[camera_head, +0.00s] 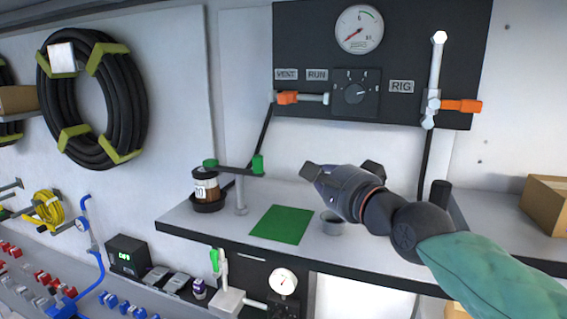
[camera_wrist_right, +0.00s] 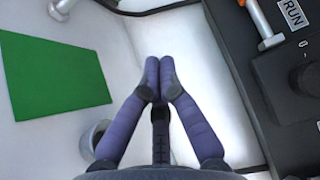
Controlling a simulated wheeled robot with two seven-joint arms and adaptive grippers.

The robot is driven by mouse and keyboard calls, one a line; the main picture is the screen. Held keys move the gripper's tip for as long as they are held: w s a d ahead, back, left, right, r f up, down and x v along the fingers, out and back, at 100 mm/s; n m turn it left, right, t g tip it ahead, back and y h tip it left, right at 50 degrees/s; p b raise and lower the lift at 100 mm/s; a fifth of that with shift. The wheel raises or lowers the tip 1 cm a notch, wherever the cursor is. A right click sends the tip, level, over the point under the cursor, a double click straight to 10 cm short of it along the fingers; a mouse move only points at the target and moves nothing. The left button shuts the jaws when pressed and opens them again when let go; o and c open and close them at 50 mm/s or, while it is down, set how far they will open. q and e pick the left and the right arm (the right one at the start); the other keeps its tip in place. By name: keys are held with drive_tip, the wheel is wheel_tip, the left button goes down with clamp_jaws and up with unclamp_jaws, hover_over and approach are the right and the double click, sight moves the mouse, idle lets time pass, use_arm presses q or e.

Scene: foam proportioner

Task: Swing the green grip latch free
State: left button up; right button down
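The swing latch (camera_head: 236,170) is a dark flat bar with a green block grip (camera_head: 258,165) at its right end and a green round piece at its left end. It lies across a grey upright post (camera_head: 240,196), beside and above a brown jar (camera_head: 206,188) in a black holder on the shelf. My right gripper (camera_head: 312,175) is right of the latch, apart from it, above the shelf. In the wrist view its fingertips (camera_wrist_right: 160,68) meet with nothing between them. The latch grip does not show clearly there. My left gripper is out of view.
A green mat (camera_head: 282,224) and a small grey cup (camera_head: 332,222) are on the shelf below my right gripper. A black panel (camera_head: 445,65) with gauge, dial and orange-handled levers is behind. A lower green-handled valve (camera_head: 216,262) stands in front of the shelf.

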drive_tip(key=x, duration=1)
use_arm(q)
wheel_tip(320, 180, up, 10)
drive_tip(key=p, duration=0.9)
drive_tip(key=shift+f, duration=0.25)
use_arm(e)
drive_tip(key=s+a, duration=0.2)
drive_tip(key=a, duration=0.1)
drive_tip(key=shift+s, duration=0.4)
use_arm(q)
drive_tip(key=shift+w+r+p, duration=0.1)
drive_tip(key=shift+p, duration=0.25)
use_arm(e)
drive_tip(key=shift+s, duration=0.15)
